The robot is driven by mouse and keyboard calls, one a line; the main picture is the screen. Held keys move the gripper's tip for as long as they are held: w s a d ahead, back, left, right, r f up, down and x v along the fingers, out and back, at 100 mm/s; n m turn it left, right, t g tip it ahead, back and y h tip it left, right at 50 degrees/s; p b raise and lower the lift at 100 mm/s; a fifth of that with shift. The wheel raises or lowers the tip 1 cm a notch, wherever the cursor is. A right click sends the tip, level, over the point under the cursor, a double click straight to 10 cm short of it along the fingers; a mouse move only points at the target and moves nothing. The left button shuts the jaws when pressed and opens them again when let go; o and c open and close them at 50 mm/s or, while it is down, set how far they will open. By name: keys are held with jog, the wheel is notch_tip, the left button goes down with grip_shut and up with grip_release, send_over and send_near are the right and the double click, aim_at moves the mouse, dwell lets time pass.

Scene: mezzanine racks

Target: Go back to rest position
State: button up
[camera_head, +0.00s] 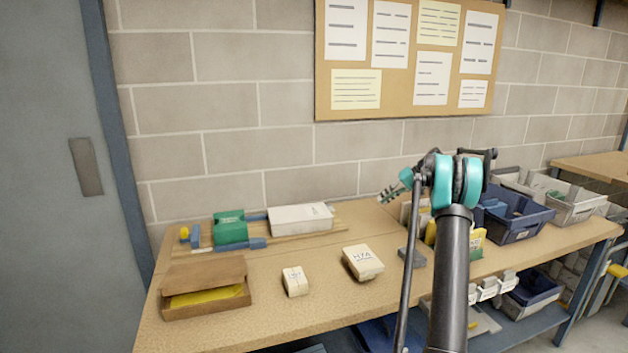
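My arm rises from the bottom of the picture right of centre, up to its teal joint. Small dark jagged parts left of the joint look like my gripper (389,194). They are held above the back of the workbench (325,270), near the wall. They are too small to show whether the fingers are open or shut. I see nothing clearly held. The arm hides part of the bench behind it.
Blue bins (515,220) stand right. A pinboard (405,60) hangs behind.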

jog(key=s+a+h, duration=0.1)
jog(key=s+a, duration=0.2)
jog(key=s, duration=0.5)
jog(key=s+a+h, duration=0.2)
jog(key=s+a, duration=0.1)
jog(key=s, duration=0.5)
jog(key=s+a+m+h, duration=0.1)
jog(key=s+a, duration=0.2)
jog(key=s, duration=0.5)
jog(key=shift+a+f+h, duration=0.25)
jog(key=shift+a+h, duration=0.1)
jog(key=shift+h, duration=0.05)
jog(key=s+f, duration=0.1)
jog(key=s, duration=0.4)
jog(key=s+a+f+t+h, duration=0.1)
jog(key=s+f, duration=0.1)
jog(key=s, duration=0.4)
jog(key=s+f+h, duration=0.1)
jog(key=s+f, duration=0.1)
jog(key=s, duration=0.4)
jog(key=shift+s+a+f, duration=0.15)
jog(key=shift+a, duration=0.05)
jog(key=s+f+h, duration=0.1)
jog(key=s+f, duration=0.2)
jog(key=s, duration=0.3)
jog(key=s+d+f+t+h, duration=0.1)
jog(key=s+f, duration=0.2)
jog(key=s, duration=0.4)
jog(key=shift+s+f, duration=0.3)
jog(key=shift+f, duration=0.05)
